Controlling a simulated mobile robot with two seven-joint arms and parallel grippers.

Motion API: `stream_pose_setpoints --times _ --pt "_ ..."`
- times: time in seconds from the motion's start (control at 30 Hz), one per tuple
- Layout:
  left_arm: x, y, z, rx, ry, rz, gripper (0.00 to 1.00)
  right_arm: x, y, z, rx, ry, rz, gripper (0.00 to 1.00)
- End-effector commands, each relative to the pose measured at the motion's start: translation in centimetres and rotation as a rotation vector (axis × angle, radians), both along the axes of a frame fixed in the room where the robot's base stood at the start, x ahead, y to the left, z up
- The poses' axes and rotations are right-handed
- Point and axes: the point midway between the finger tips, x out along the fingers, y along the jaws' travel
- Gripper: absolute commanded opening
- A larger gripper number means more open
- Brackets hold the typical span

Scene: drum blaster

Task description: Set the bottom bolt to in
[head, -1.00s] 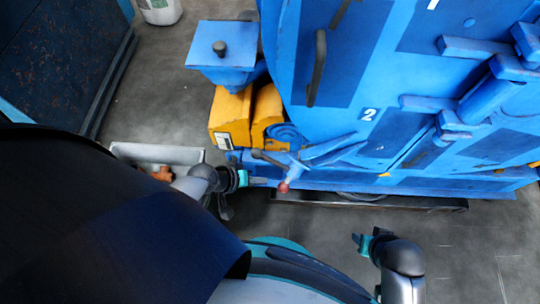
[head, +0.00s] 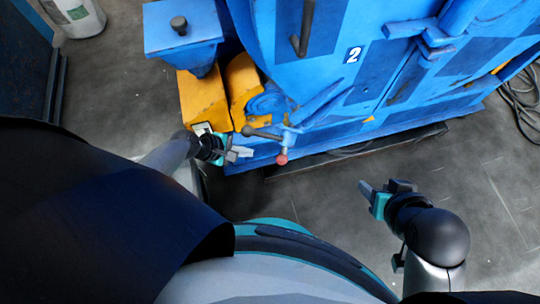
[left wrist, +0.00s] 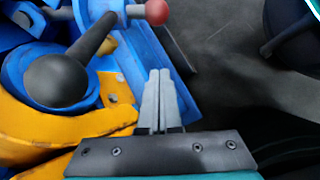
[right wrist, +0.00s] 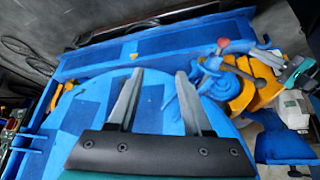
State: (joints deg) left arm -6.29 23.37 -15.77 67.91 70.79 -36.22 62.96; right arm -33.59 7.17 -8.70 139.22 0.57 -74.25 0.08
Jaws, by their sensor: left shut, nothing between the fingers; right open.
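At the lower edge of the blue machine's door sits a dark lever with a ball end (head: 262,134), beside a small red knob (head: 281,159) on a short rod. This seems to be the bottom bolt; whether it is in or out I cannot tell. The lever (left wrist: 85,45) and red knob (left wrist: 156,12) also show in the left wrist view. My left gripper (head: 246,153) is shut and empty, just left of the red knob and apart from it. My right gripper (head: 366,188) is open and empty over the floor, well right of the bolt.
A yellow block (head: 203,98) and a blue box with a dark knob (head: 182,40) stand left of the door. A dark door handle (head: 303,28) is higher up. Cables (head: 520,100) lie on the floor at the right. Floor is clear in front of the machine.

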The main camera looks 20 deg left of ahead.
Motion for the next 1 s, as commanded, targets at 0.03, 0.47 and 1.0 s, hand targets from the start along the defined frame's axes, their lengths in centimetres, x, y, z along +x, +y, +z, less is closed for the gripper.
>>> stream_pose_setpoints --times 0.03,0.47,1.0 --pt "0.2 -0.2 -0.6 0.0 0.0 0.0 0.0 0.3 0.4 -0.3 0.012 -0.028 0.007 0.5" --pt "1.2 -1.3 -2.4 0.0 0.0 -0.001 0.0 2.8 3.6 -0.3 0.116 -0.259 0.048 0.5" --pt "2.3 -2.6 -4.4 0.001 -0.001 -0.002 0.0 4.2 7.0 0.5 0.258 -0.529 0.072 0.5"
